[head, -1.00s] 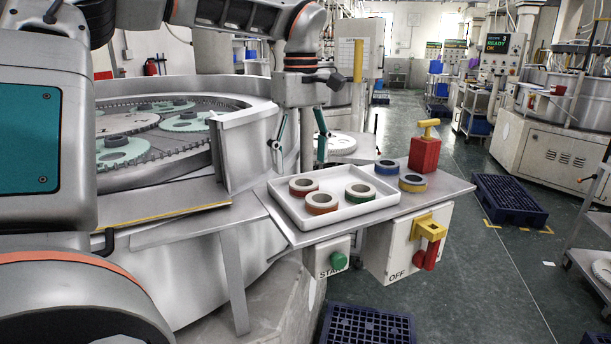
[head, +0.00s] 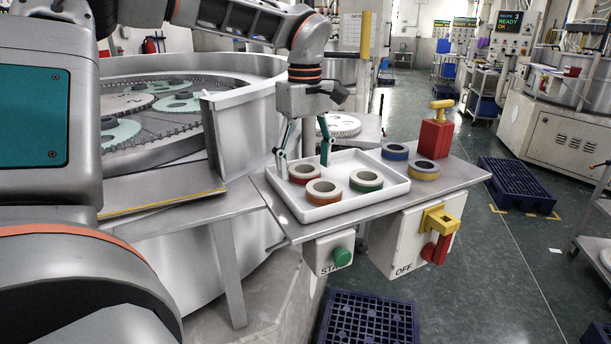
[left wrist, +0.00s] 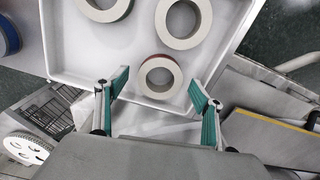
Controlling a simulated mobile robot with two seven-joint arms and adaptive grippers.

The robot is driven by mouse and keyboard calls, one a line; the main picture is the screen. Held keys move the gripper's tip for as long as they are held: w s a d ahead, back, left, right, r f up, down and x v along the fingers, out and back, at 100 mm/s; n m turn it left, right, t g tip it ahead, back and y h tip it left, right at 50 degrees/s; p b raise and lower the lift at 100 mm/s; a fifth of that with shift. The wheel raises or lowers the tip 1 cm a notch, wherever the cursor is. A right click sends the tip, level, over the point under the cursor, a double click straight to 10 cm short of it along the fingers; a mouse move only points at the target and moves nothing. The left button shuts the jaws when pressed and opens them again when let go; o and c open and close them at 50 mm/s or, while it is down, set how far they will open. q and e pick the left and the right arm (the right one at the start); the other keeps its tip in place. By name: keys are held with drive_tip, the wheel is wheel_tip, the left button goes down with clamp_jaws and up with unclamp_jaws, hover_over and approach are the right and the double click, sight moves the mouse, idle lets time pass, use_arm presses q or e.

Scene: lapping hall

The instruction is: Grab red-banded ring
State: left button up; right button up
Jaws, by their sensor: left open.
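The red-banded ring (head: 294,176) lies flat at the back left of the white tray (head: 395,191). My left gripper (head: 304,161) is open and points down, its fingertips low over this ring, one to each side. In the left wrist view the red-banded ring (left wrist: 160,95) lies between and just beyond the open fingertips (left wrist: 158,83). I cannot tell whether they touch it. An orange-banded ring (head: 323,199) lies close in front of it, and a green-banded ring (head: 366,187) lies to the right. My right gripper is not in view.
A blue-banded ring (head: 395,156) and a yellow-banded ring (head: 424,175) lie on the metal shelf (head: 456,176) right of the tray, near a red block with yellow handle (head: 435,138). The tray rim surrounds three rings. The lapping machine (head: 245,130) stands left.

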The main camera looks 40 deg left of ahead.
use_arm(q)
drive_tip(key=shift+f, duration=0.5)
drive_tip(key=c, duration=1.4)
drive_tip(key=shift+r, duration=0.2)
